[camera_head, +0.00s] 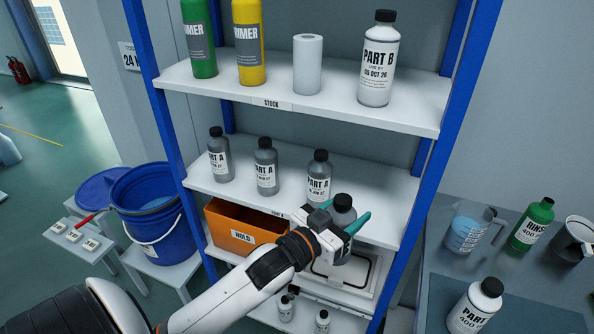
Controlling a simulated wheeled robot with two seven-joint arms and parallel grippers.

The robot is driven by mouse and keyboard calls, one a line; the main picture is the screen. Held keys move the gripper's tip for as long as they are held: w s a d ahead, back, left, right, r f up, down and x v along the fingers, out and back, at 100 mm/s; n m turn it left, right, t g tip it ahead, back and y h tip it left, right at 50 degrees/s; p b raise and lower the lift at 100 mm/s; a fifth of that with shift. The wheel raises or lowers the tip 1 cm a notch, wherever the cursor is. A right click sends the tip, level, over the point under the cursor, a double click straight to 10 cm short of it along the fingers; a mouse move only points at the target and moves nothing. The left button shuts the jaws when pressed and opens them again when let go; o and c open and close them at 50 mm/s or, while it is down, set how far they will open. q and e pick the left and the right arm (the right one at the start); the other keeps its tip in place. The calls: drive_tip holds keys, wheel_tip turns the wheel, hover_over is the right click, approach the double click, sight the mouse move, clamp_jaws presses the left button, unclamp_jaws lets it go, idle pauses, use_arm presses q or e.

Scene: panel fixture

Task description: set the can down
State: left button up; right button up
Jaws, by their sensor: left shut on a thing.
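My left gripper (343,224) is shut on a grey can with a black cap (343,208). Its teal finger shows on the can's right side. The can looks about upright, in front of the right part of the middle shelf (385,205). The gripper and wrist hide much of its body, and I cannot tell whether its base touches anything. Three similar grey cans labelled PART A stand in a row on that shelf: left (219,155), middle (265,167) and right (318,177). My right gripper is not in view.
An orange HOLD bin (231,230) and a pale tray-like device (345,282) sit below the middle shelf. Blue rack posts (432,150) flank the shelves. The middle shelf's right part looks clear. A grey bench (545,285) at right holds a jug (467,228) and bottles.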

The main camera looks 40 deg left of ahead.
use_arm(q)
drive_tip(key=shift+w+a+r, duration=0.1)
drive_tip(key=shift+w+r, duration=0.2)
drive_tip(key=shift+r, duration=0.2)
drive_tip(key=shift+d+r, duration=0.1)
drive_tip(key=shift+d, duration=0.1)
drive_tip(key=shift+w+d+r, duration=0.1)
drive_tip(key=shift+w+d, duration=0.15)
drive_tip(key=w+d+f+p, duration=0.1)
drive_tip(key=w+f, duration=0.1)
drive_tip(key=w, duration=0.6)
drive_tip(key=w+d+f+p, duration=0.1)
drive_tip(key=w+d, duration=0.1)
drive_tip(key=w, duration=0.7)
drive_tip(key=shift+f+p, duration=0.35)
drive_tip(key=shift+f, duration=0.05)
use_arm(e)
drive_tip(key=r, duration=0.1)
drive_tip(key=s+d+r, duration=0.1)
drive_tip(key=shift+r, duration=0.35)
use_arm(q)
drive_tip(key=o, duration=1.2)
drive_tip(key=shift+f, duration=0.15)
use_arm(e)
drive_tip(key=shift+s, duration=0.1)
